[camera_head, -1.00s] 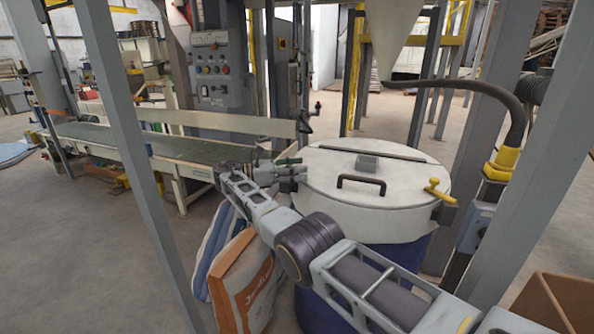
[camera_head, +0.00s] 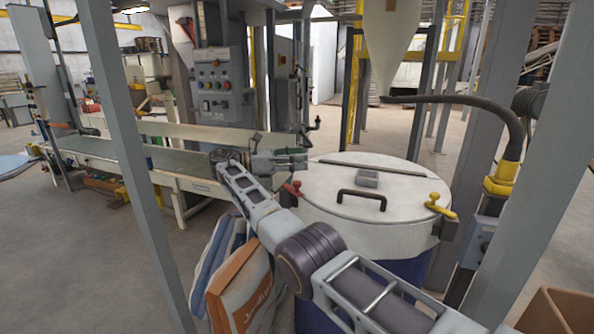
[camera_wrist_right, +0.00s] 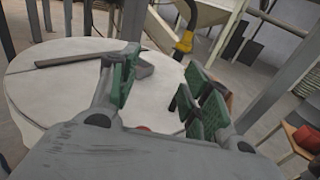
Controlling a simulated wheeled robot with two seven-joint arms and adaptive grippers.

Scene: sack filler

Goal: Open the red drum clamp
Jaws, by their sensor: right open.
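The red drum clamp (camera_head: 292,188) is at the left rim of the white drum lid (camera_head: 400,190), partly hidden behind my right arm. In the right wrist view a small red part (camera_wrist_right: 140,128) shows low between the fingers, mostly covered by the gripper body. My right gripper (camera_head: 303,158) is open and empty, above and beyond the red clamp at the lid's left edge. Its green finger pads stand apart in the wrist view (camera_wrist_right: 165,85). I cannot tell whether it touches anything. My left gripper is out of view.
A yellow clamp (camera_head: 438,205) is on the lid's right rim. A black handle (camera_head: 361,199) and a grey box (camera_head: 367,178) are on the lid. Sacks (camera_head: 240,290) lean left of the drum. A grey post (camera_head: 125,150) and a conveyor (camera_head: 180,162) stand left.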

